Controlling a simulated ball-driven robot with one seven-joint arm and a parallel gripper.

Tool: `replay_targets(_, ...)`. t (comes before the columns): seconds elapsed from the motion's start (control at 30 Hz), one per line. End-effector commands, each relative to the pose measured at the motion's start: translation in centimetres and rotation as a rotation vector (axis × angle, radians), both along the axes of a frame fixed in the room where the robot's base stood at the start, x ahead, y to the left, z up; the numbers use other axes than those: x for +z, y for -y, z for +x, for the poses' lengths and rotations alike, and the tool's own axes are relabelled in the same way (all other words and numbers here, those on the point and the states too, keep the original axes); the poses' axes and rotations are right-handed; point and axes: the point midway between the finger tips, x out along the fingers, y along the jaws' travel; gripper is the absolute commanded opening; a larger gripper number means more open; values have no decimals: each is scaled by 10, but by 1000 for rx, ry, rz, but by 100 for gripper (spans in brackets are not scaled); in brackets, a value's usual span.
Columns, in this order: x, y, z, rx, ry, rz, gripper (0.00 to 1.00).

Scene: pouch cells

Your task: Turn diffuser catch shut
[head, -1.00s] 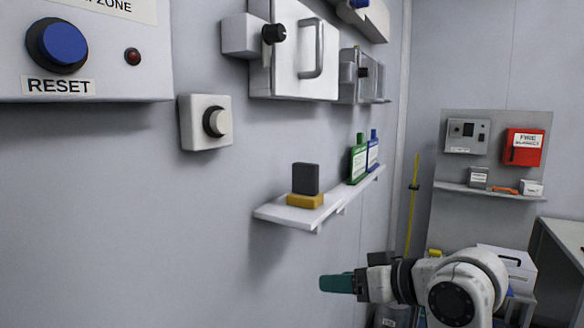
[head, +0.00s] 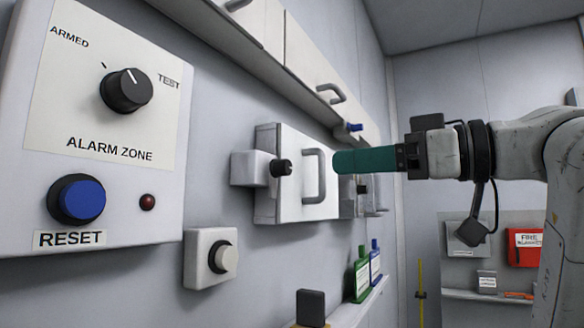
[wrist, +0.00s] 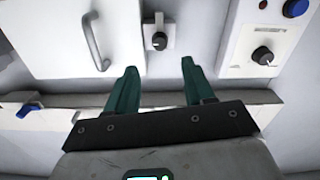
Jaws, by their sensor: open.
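No readable label names the diffuser catch. One candidate is a black knob (head: 281,168) on a pale block beside a white door (head: 304,185) with a grey handle; the knob also shows in the wrist view (wrist: 159,41). Another is a blue catch (head: 354,127) on the lower edge of the long white overhead housing (head: 312,62); it also shows in the wrist view (wrist: 30,109). My gripper (head: 338,162) is raised to the right of the door handle. In the wrist view its green fingers (wrist: 160,66) are apart and empty, with the knob beyond the gap.
An alarm panel (head: 95,115) with dial and blue reset button is at left. A shelf (head: 363,300) with green and blue bottles runs lower down. A fire blanket box (head: 525,250) hangs at back right.

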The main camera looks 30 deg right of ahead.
Motion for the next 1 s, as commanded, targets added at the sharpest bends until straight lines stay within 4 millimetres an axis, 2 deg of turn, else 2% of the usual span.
replay_targets(0.5, 1, -49, 69, 0, -3, 2, 53)
replay_targets(0.7, 0, -57, 81, 0, -2, 1, 53)
replay_targets(1.0, -1, -57, 82, -2, 0, 1, 53)
